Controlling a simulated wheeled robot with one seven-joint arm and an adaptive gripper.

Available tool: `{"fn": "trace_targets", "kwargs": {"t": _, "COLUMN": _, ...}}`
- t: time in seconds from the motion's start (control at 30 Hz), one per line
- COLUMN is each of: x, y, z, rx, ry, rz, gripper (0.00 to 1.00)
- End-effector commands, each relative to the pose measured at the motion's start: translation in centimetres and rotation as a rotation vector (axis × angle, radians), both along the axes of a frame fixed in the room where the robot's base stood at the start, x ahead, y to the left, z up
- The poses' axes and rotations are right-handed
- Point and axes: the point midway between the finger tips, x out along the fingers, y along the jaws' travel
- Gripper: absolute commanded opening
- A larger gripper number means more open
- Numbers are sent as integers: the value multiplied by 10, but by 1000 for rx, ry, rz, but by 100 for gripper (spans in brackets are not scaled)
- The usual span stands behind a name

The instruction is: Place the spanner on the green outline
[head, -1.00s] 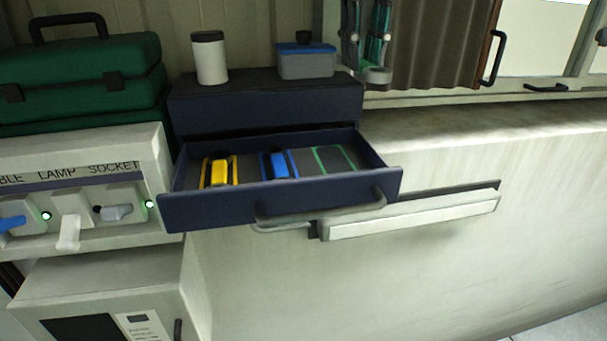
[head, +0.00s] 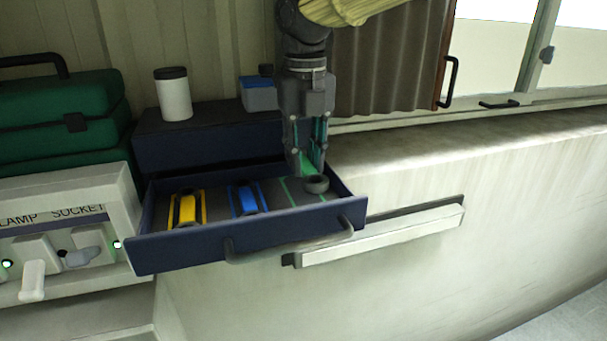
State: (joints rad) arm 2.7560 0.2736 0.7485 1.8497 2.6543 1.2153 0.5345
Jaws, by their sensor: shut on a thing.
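The dark blue drawer (head: 262,241) is pulled open. The green outline (head: 284,192) lies on its floor in the right-hand section, partly hidden by my gripper and what it holds. My gripper (head: 306,168) points down over that section, its fingers shut on the spanner. The spanner shows a green part (head: 306,165) between the fingers and a grey ring end (head: 317,184) below them. The ring end appears over the right side of the outline; whether it touches the drawer floor I cannot tell.
A yellow tool (head: 187,209) and a blue tool (head: 247,199) lie in the drawer to the left. A white canister (head: 173,95) and a blue-lidded box (head: 259,96) stand on the cabinet top behind. A green case (head: 60,115) is at left. The drawer handle (head: 290,240) sticks out in front.

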Motion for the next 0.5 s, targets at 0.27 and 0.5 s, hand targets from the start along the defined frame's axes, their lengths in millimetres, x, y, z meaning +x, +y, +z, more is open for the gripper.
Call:
{"fn": "trace_targets", "kwargs": {"t": 0.27, "x": -1, "y": 0, "z": -22, "rx": -3, "ry": 1, "rz": 1, "gripper": 0}}
{"fn": "trace_targets", "kwargs": {"t": 0.5, "x": 0, "y": 0, "z": -47, "rx": -1, "ry": -1, "rz": 1, "gripper": 0}}
